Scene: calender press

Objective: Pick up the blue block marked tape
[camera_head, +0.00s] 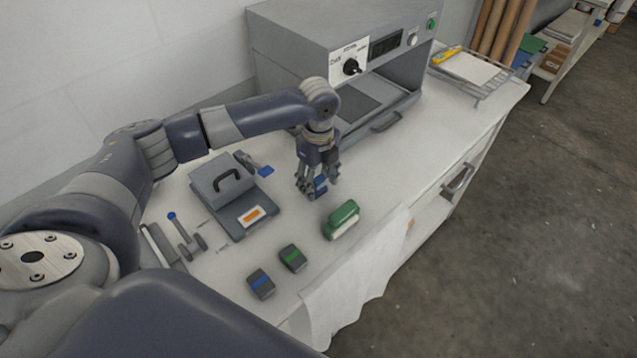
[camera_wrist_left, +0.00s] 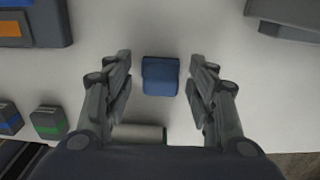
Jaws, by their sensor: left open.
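A small blue block (camera_wrist_left: 160,76) lies on the white table between the two fingers of my left gripper (camera_wrist_left: 160,88) in the left wrist view. The fingers are apart, with a gap on each side of the block. No marking on the block is readable. In the head view my left gripper (camera_head: 312,192) points down at the table, and the blue block (camera_head: 320,186) shows partly behind its fingers. My right gripper is not in view.
A green-and-white item (camera_head: 342,220) lies just in front of the gripper. Two dark blocks, one with a blue label (camera_head: 261,283) and one with a green label (camera_head: 292,258), lie nearer. A grey press (camera_head: 330,60) stands behind. A handled grey device (camera_head: 225,185) sits left.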

